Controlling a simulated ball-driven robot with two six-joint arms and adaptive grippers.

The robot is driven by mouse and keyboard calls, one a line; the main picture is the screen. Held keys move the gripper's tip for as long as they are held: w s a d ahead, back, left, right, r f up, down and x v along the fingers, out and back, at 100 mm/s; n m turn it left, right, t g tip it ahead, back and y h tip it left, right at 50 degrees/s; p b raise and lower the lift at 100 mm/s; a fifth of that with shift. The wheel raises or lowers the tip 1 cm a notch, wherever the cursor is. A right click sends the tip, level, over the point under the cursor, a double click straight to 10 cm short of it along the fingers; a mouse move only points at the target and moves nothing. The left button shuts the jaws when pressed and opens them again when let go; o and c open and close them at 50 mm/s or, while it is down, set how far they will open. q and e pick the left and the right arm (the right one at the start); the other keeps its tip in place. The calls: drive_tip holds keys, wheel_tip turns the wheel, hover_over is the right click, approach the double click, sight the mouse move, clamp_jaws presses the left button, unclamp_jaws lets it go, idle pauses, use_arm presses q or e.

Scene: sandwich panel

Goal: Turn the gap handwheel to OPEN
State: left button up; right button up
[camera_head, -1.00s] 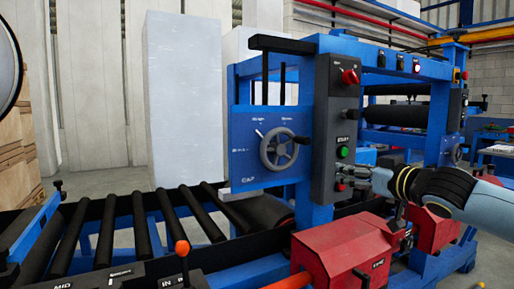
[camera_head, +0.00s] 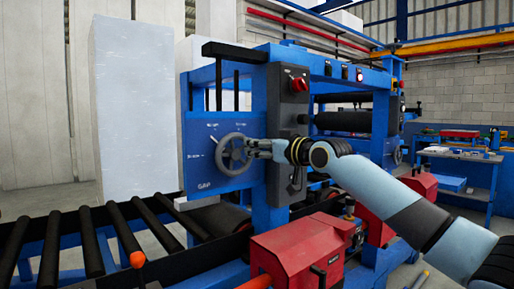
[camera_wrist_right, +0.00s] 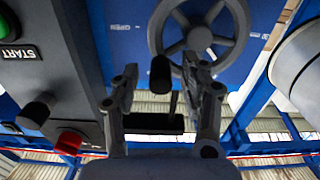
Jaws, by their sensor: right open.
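The grey gap handwheel (camera_head: 234,154) is on a blue panel (camera_head: 200,135) with white markings. It also shows at the top of the right wrist view (camera_wrist_right: 199,35), with an upside-down OPEN label beside it. My right gripper (camera_head: 253,147) is at the wheel's right edge. In the right wrist view its open fingers (camera_wrist_right: 161,76) stand on either side of the wheel's dark handle knob (camera_wrist_right: 161,77). Whether either finger touches the knob is unclear. The right part of the wheel is partly hidden in the head view. My left gripper is not in view.
A dark control box (camera_head: 292,105) with a red knob stands right beside the wheel. The wrist view shows its green START button (camera_wrist_right: 18,53) near my gripper. A roller conveyor (camera_head: 95,240) and red clamp unit (camera_head: 300,255) lie below.

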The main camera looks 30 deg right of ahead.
drive_tip(key=shift+w+a, duration=0.1)
drive_tip(key=shift+w, duration=0.5)
clamp_jaws()
